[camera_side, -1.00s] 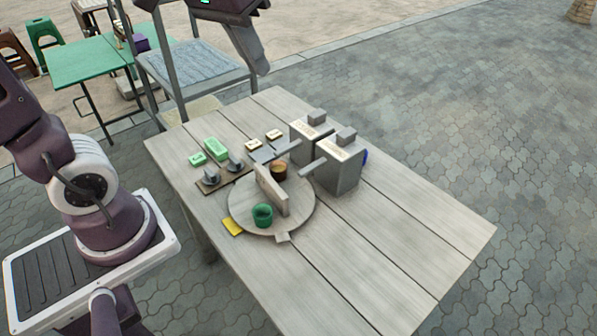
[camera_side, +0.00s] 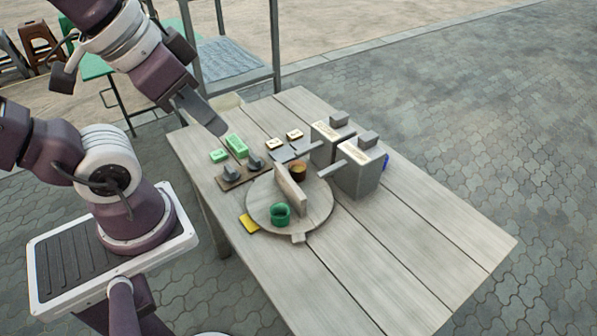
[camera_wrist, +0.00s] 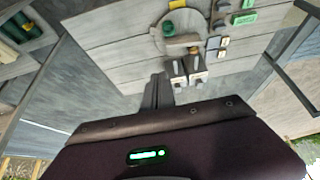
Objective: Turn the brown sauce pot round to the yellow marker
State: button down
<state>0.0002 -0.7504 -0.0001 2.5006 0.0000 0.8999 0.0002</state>
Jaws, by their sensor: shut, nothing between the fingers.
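The brown sauce pot (camera_side: 297,171) stands on a round wooden turntable (camera_side: 262,190), on the far side of an upright divider (camera_side: 287,187). A green pot (camera_side: 280,215) stands on the near side of the divider. The yellow marker (camera_side: 249,223) lies flat on the table at the turntable's left edge, nearer the green pot than the brown one. A small tab (camera_side: 298,238) sticks out at the turntable's front rim. My gripper (camera_side: 219,130) is shut and empty, above the table's far left part, apart from the turntable. Its fingers also show in the wrist view (camera_wrist: 157,90).
Two grey box dispensers (camera_side: 358,175) with levers stand right of the turntable, close to it. A board with two grey knobs (camera_side: 232,173), green blocks (camera_side: 236,145) and small cream blocks (camera_side: 275,144) lie at the left and back. The table's front right (camera_side: 420,245) is clear.

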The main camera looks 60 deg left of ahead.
jog(key=c, duration=2)
grip_release()
jog(key=o, duration=0.6)
jog(key=w+f+n, duration=0.1)
jog(key=w, duration=0.1)
jog(key=w+a+n+g, duration=0.1)
jog(key=w+n, duration=0.1)
jog(key=w, duration=0.1)
jog(key=w+f+n, duration=0.1)
jog(key=w, duration=0.2)
jog(key=shift+a+f+g, duration=0.2)
jog(key=shift+f+g, duration=0.1)
jog(key=shift+f, duration=0.05)
jog(key=shift+o, duration=0.2)
jog(key=n+g, duration=0.3)
jog(key=n, duration=0.7)
send_over(289, 179)
jog(key=d, duration=0.2)
notch_tip(289, 179, down, 18)
jog(key=f+n, duration=0.1)
jog(key=f, duration=0.1)
jog(key=a+f, duration=0.1)
jog(key=f, duration=0.1)
jog(key=a+f+n+g, duration=0.1)
jog(key=f, duration=0.2)
jog(key=shift+n, duration=0.3)
notch_tip(289, 179, down, 6)
jog(key=shift+r, duration=0.1)
jog(key=shift+f, duration=0.45)
